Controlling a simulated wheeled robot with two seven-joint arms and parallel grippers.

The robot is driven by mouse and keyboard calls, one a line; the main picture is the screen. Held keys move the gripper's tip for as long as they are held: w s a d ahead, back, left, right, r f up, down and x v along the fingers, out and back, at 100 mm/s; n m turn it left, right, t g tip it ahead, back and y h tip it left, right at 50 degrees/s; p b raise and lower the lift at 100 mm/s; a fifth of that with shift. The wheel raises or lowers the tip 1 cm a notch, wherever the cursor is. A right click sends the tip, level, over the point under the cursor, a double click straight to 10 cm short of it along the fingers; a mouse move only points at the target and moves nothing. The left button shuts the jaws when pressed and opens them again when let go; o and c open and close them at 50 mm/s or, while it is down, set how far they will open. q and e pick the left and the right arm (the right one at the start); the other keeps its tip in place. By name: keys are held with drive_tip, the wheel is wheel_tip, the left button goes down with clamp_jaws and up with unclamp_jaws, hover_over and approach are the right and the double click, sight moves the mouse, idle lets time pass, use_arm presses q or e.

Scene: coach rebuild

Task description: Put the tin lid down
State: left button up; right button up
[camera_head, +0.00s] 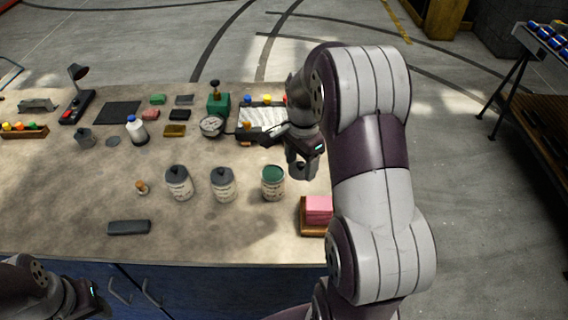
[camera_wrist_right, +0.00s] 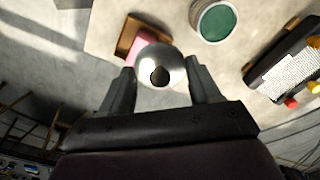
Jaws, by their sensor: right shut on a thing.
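My right gripper (camera_head: 300,160) is shut on the tin lid, a round grey disc with a dark knob that shows between the fingers in the right wrist view (camera_wrist_right: 150,55). The lid is held above the bench, just right of an open tin (camera_head: 273,188) with green contents. The open tin also shows in the right wrist view (camera_wrist_right: 214,20), apart from the lid. Two similar tins, a middle one (camera_head: 223,188) and a left one (camera_head: 179,187), stand with dark grey lids on. My left gripper (camera_head: 92,298) is low at the left, in front of the bench; its jaws are unclear.
A pink block in a wooden tray (camera_head: 305,219) sits at the bench's front right. A dial gauge (camera_head: 212,126), a green-based tool (camera_head: 218,102) and a tray with white paper (camera_head: 262,121) stand behind the tins. Bare bench (camera_head: 235,235) lies in front of the tins.

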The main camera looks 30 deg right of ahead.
drive_tip(key=shift+s+r+b, duration=0.15)
drive_tip(key=shift+s+b, duration=0.5)
drive_tip(key=s+a+f+n+b, duration=0.45)
drive_tip(key=s+a+f, duration=0.3)
drive_tip(key=s, duration=0.25)
drive_tip(key=n+p, duration=0.1)
drive_tip(key=p, duration=0.1)
hover_over(262, 236)
wheel_tip(262, 236, down, 7)
drive_tip(key=shift+d+f, duration=0.1)
wheel_tip(262, 236, down, 4)
drive_tip(key=shift+r, duration=0.2)
drive_tip(key=shift+w+f, duration=0.1)
drive_tip(key=shift+f, duration=0.25)
